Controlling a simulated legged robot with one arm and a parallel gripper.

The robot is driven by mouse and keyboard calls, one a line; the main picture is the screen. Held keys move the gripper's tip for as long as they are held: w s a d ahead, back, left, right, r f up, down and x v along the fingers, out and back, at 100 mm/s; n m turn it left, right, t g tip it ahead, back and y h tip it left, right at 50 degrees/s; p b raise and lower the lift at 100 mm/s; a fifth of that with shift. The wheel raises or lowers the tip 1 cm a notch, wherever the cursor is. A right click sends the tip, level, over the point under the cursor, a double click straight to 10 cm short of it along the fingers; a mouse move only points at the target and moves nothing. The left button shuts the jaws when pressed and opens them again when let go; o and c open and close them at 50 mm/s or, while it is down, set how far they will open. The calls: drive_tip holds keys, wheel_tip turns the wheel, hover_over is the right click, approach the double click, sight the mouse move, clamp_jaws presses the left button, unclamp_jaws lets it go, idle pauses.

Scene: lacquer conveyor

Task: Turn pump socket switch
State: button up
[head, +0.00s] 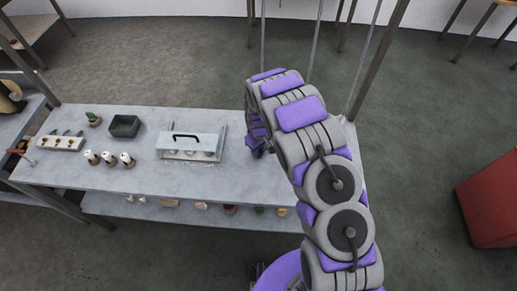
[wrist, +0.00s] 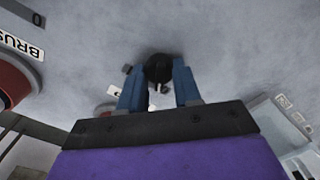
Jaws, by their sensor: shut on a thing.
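In the wrist view, a small round black knob (wrist: 159,66) sits on a grey surface between the two blue fingers of my gripper (wrist: 157,86). The fingers are closed on its sides. No label for it is readable, so I cannot tell for sure that it is the pump socket switch. In the head view, my gripper (head: 260,149) is low at the right end of the grey table (head: 90,180), mostly hidden behind my arm. The knob cannot be made out there.
In the wrist view, a red round part (wrist: 12,82) lies left, beside a label reading "BRUS". A pale box (wrist: 285,120) is at right. In the head view, a metal-framed unit with a black handle (head: 192,143), a dark tray (head: 124,126) and white-topped pieces (head: 108,158) stand left of my gripper.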

drive_tip(key=o, duration=1.1)
drive_tip(key=shift+c, duration=0.2)
wheel_tip(320, 180, up, 17)
drive_tip(key=p, duration=0.1)
drive_tip(key=shift+r, duration=0.15)
drive_tip(key=shift+a, duration=0.1)
